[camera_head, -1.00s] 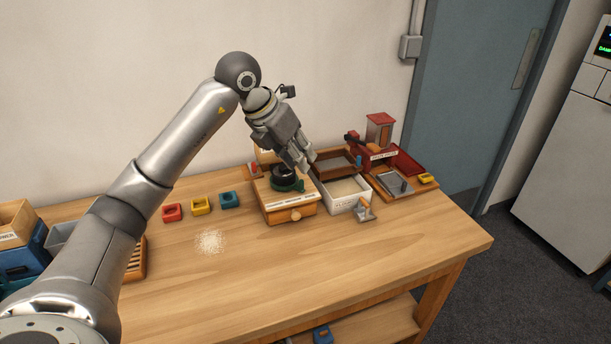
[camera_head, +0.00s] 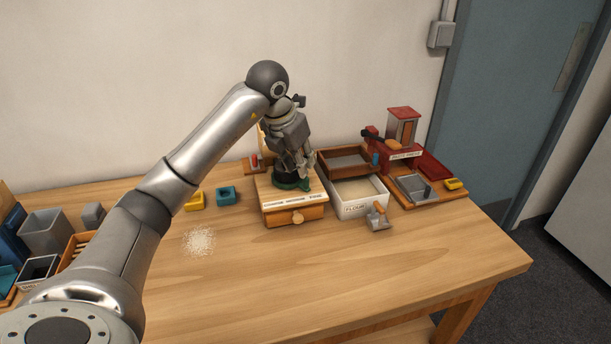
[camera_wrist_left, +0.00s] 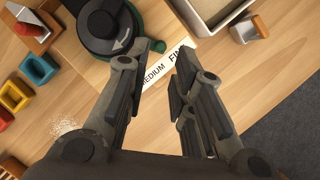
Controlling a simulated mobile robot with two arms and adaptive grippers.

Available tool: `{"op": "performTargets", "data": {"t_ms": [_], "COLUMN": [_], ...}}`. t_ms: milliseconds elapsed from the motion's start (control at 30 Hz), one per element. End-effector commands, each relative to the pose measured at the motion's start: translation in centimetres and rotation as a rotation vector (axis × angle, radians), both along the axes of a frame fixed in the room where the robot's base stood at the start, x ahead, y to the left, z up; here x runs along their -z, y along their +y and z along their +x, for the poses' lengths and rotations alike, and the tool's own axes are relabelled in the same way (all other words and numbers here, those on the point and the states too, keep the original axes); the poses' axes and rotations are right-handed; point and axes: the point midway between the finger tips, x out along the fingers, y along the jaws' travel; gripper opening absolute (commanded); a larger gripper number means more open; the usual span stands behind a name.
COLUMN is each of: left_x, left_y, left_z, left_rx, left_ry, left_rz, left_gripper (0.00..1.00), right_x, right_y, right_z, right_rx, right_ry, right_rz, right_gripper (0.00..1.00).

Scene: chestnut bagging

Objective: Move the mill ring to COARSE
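The mill is a wooden box (camera_head: 292,213) with a small drawer knob, a dark green ring (camera_head: 290,182) and a black top. The ring also shows in the left wrist view (camera_wrist_left: 151,24), at the upper left, with a white arrow on the black top. My left gripper (camera_head: 304,166) is just above the right side of the ring. In the left wrist view its fingers (camera_wrist_left: 167,58) are apart with nothing held, the left one close beside the ring. My right gripper is not in view.
A red press (camera_head: 403,135) is behind right.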

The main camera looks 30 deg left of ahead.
Motion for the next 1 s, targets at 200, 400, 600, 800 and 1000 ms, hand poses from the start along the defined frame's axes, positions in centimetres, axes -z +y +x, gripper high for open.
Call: {"op": "performTargets", "data": {"t_ms": [200, 400, 600, 800, 1000], "left_x": [3.7, 5.4, 5.8, 5.8, 5.7], "left_y": [-0.1, -0.1, -0.1, -0.1, -0.1], "left_z": [1.4, 2.2, 2.4, 2.4, 2.4], "left_rx": [0.001, 0.002, 0.001, 0.001, 0.001], "left_ry": [0.004, 0.001, 0.000, 0.000, 0.000], "left_rz": [-0.002, -0.001, 0.000, 0.000, 0.000], "left_gripper": [0.23, 0.23, 0.23, 0.14, 0.00], "right_x": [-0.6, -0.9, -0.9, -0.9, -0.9], "right_y": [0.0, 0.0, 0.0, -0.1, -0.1], "right_z": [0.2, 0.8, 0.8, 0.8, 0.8], "right_rx": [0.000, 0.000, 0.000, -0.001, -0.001], "right_ry": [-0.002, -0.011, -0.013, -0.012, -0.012], "right_rz": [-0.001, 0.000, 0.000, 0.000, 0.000], "right_gripper": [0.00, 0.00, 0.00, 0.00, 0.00]}}
